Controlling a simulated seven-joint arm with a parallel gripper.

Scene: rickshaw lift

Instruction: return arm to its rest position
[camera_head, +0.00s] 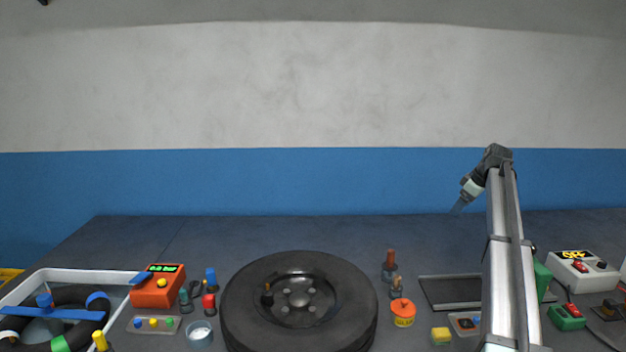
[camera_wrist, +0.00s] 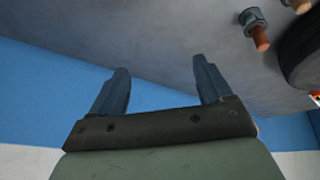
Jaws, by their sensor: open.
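My gripper (camera_wrist: 160,88) shows in the wrist view with its two dark fingers spread apart and nothing between them. In the head view my gripper (camera_head: 458,207) hangs at the end of my raised arm, on the right side. It points down and to the left, above the far part of the table and in front of the blue wall band. It is clear of every object.
A black wheel (camera_head: 245,305) lies flat at the table's middle front. A white-rimmed tray (camera_head: 75,274) and an orange meter box (camera_head: 158,292) are at the left. A dark flat tray (camera_head: 450,291) and a grey control box (camera_head: 590,278) are at the right. The table's back is bare.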

